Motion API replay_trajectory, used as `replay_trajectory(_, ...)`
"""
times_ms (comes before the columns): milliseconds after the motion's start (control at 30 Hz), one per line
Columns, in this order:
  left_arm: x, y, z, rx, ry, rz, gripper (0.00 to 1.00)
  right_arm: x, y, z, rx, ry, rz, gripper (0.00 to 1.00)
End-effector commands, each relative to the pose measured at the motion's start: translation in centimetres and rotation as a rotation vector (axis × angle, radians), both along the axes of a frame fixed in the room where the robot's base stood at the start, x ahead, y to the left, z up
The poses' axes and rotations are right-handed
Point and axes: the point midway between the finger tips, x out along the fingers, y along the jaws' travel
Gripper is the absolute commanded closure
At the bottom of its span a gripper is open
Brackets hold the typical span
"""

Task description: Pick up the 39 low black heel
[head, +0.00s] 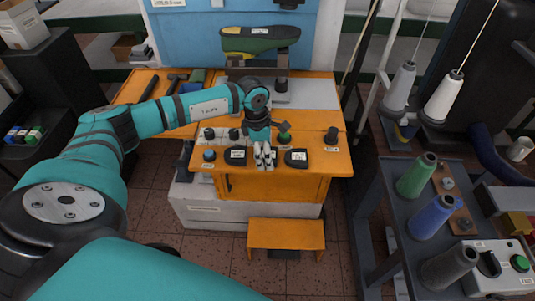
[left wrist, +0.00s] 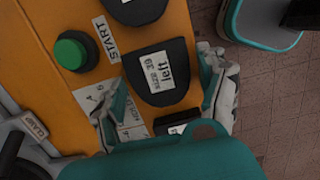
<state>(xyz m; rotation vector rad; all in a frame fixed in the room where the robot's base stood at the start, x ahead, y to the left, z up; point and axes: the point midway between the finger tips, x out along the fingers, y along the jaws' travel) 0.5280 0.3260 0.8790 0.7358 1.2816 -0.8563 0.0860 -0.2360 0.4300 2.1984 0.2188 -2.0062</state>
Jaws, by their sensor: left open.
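My left gripper (head: 265,157) is above the front of the orange table top and points down. In the left wrist view it is open (left wrist: 162,88), its fingers on either side of a dark, flat heel (left wrist: 165,92) with a white label reading size 39. I cannot tell whether they touch it. The gripper hides this heel in the head view. A second labelled dark heel (head: 297,158) lies to the right; one also shows at the top of the left wrist view (left wrist: 140,10). Another labelled dark heel (head: 235,157) lies to the left. My right gripper is not in view.
A green START button (left wrist: 72,52) is close behind the heel. An orange stool (head: 286,233) is in front. A cart with thread cones (head: 433,217) stands at right.

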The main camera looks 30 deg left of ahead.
Motion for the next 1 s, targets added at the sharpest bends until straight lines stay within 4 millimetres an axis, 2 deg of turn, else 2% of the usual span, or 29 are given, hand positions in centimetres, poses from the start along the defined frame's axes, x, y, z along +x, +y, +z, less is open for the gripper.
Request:
replay_trajectory(167,0.0,0.0,0.0,0.0,0.0,0.0,0.27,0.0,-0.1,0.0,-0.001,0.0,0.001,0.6)
replay_trajectory(500,0.0,0.0,0.0,0.0,0.0,0.0,0.71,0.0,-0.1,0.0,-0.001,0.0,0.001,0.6)
replay_trajectory(833,0.1,0.0,0.3,0.0,-0.002,0.0,0.72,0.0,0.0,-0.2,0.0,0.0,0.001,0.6)
replay_trajectory(1000,0.1,0.0,1.6,0.0,-0.004,0.001,0.72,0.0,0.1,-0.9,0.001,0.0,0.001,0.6)
